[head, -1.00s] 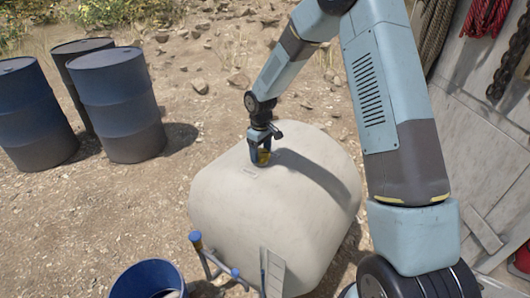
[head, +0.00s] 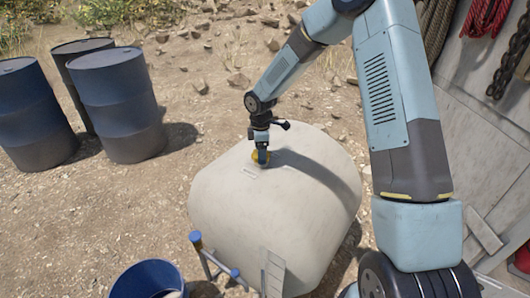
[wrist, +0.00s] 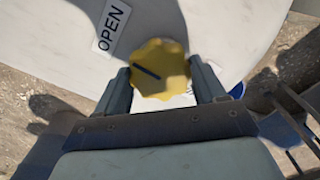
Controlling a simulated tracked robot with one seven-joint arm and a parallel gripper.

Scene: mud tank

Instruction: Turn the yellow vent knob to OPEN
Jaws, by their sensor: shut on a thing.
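The yellow vent knob (wrist: 160,68) has a scalloped rim and a dark line across its face. It sits on top of the pale tank (head: 225,205). In the wrist view the line's outer end points left and slightly up, below the OPEN label (wrist: 112,25), not straight at it. My gripper (wrist: 165,82) is shut on the knob, one finger on each side. In the head view my gripper (head: 262,150) comes down from above, and the knob (head: 261,158) shows partly below it. A white patch beneath the knob is mostly hidden by my gripper.
Several dark blue drums (head: 118,105) stand at the left. An open blue bucket (head: 150,280) stands at the front, beside a blue-capped rail (head: 215,258) near the tank. Ropes and a chain hang on a panel at the right. Space above the tank is clear.

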